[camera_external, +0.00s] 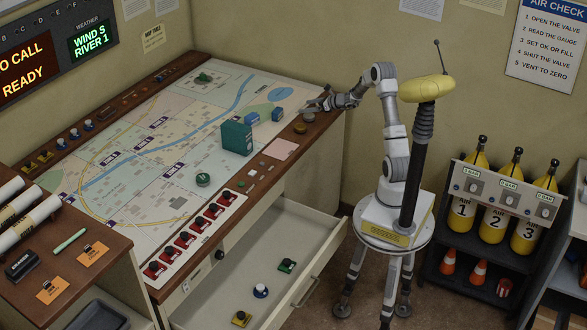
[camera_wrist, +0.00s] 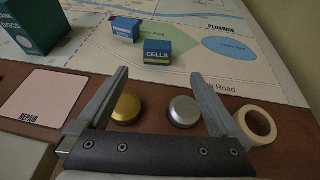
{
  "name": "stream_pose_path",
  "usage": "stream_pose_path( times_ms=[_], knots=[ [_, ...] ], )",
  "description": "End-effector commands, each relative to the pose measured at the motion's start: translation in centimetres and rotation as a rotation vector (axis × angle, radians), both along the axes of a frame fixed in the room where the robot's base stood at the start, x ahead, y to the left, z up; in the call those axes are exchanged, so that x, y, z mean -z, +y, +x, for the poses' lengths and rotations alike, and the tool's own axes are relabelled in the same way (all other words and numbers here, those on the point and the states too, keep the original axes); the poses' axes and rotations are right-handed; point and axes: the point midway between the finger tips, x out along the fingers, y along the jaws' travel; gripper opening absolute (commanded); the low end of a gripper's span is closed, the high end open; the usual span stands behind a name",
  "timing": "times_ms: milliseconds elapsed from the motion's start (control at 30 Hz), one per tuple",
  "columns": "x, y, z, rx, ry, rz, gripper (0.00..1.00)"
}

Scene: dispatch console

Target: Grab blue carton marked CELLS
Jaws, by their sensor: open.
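The blue carton marked CELLS (camera_wrist: 158,51) stands on the map table, ahead of my gripper and roughly centred between its fingers in the wrist view. In the external view a small blue carton (camera_external: 278,115), seemingly the same one, is just left of my gripper (camera_external: 318,105). In the wrist view my gripper (camera_wrist: 160,90) is open, with nothing between its fingers, and is apart from the carton. A second blue carton (camera_wrist: 125,29) stands behind and to the left of CELLS; its label is too small to read surely.
A tall teal box (camera_external: 237,137) stands left of the cartons. A gold knob (camera_wrist: 126,108), a silver knob (camera_wrist: 184,111) and a tape roll (camera_wrist: 256,125) are close to the fingers. A pink card (camera_external: 281,149) lies on the wooden edge. An open drawer (camera_external: 312,238) juts out below.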

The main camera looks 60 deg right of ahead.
Motion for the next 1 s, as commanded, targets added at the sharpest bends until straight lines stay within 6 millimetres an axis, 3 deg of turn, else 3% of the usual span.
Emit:
stream_pose_path(
  times_ms=[500, 767, 1000],
  knots=[
    [4.0, 1.2, 9.4, -0.004, -0.001, 0.001, 1.00],
    [4.6, 1.4, 11.1, -0.003, -0.001, -0.002, 1.00],
    [5.7, 2.1, 14.0, -0.005, -0.001, -0.002, 1.00]
  ],
)
